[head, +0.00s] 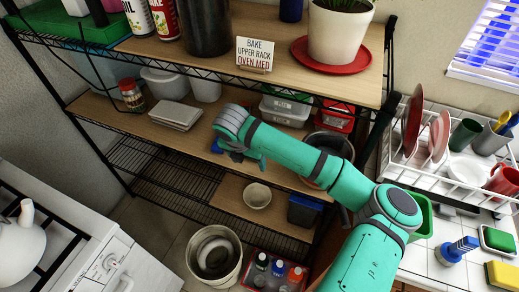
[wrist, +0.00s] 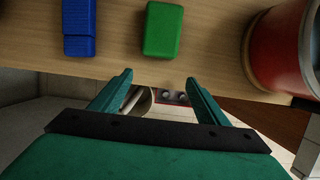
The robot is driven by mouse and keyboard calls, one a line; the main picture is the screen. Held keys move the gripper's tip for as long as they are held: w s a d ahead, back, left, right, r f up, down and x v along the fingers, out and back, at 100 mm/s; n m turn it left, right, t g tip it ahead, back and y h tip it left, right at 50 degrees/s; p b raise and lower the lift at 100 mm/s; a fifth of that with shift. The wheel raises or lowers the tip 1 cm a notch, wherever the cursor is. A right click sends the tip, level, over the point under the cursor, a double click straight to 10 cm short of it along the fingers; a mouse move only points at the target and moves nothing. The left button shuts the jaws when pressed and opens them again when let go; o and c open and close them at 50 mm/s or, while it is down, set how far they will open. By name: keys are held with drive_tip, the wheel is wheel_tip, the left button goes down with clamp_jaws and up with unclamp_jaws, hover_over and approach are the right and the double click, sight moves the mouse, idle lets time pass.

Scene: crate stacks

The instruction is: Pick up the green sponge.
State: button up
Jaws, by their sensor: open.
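A green block that looks like the green sponge (wrist: 163,30) lies on the wooden shelf in the wrist view, at the top middle. My gripper (wrist: 160,78) is open and empty, its two fingers pointing at the shelf edge. The sponge is beyond the fingertips, roughly in line with the gap and apart from them. In the head view my arm reaches to the middle shelf and hides most of my gripper and the sponge.
A blue block (wrist: 79,28) lies left of the sponge. A large red container (wrist: 278,45) stands to its right. In the head view, a small bowl (head: 257,196) sits on the shelf below, and a plant pot (head: 338,38) stands on the shelf above.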

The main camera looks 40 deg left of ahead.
drive_tip(key=shift+w+a, duration=0.8)
drive_tip(key=shift+w, duration=0.15)
drive_tip(key=w, duration=0.3)
drive_tip(key=w+a, duration=0.1)
drive_tip(key=w, duration=0.1)
drive_tip(key=shift+w+f, duration=0.4)
drive_tip(key=shift+f, duration=0.2)
drive_tip(key=shift+c, duration=0.4)
drive_tip(key=c, duration=1)
